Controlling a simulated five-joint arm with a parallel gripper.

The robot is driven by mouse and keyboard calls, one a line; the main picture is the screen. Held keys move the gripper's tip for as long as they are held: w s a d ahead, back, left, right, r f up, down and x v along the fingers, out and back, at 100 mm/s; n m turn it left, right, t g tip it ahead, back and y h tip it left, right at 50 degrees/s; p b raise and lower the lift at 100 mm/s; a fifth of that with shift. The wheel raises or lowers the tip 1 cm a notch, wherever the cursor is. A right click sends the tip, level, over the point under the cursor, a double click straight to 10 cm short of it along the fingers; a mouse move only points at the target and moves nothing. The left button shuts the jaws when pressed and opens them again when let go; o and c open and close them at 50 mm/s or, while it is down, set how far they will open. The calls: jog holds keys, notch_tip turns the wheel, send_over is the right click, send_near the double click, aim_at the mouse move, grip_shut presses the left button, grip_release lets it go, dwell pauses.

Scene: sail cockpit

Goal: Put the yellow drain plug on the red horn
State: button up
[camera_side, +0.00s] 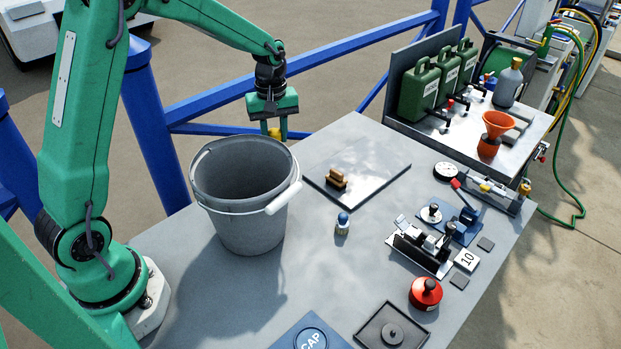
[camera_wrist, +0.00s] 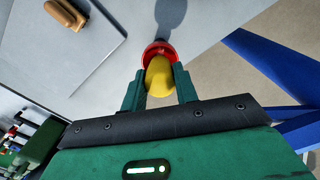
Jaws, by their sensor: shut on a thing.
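My gripper (camera_side: 274,133) is shut on the yellow drain plug (camera_side: 273,132) and holds it in the air behind the bucket. In the wrist view, the rounded yellow plug (camera_wrist: 159,76) sits between the two green fingers of my gripper (camera_wrist: 160,88). A red rim shows at its far end; I cannot tell whether it is part of the plug. A squat red round thing with a black knob (camera_side: 426,294) stands at the front right of the bench, well away from my gripper. It may be the red horn, but its shape does not make that certain.
A grey bucket (camera_side: 242,232) with a white handle grip stands close in front of my gripper. A wooden-handled thing (camera_side: 336,179) lies on a flat plate (camera_side: 378,163). A small blue-topped bottle (camera_side: 342,223), black clamp-like hardware (camera_side: 420,248) and a dark tray (camera_side: 372,328) stand around the bench.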

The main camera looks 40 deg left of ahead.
aim_at(274, 131)
jog(key=shift+f, duration=0.15)
jog(key=o, duration=1)
jog(key=shift+c, duration=0.2)
notch_tip(274, 131, up, 12)
jog(key=shift+r, duration=0.2)
jog(key=shift+s, duration=0.1)
dwell(0.3)
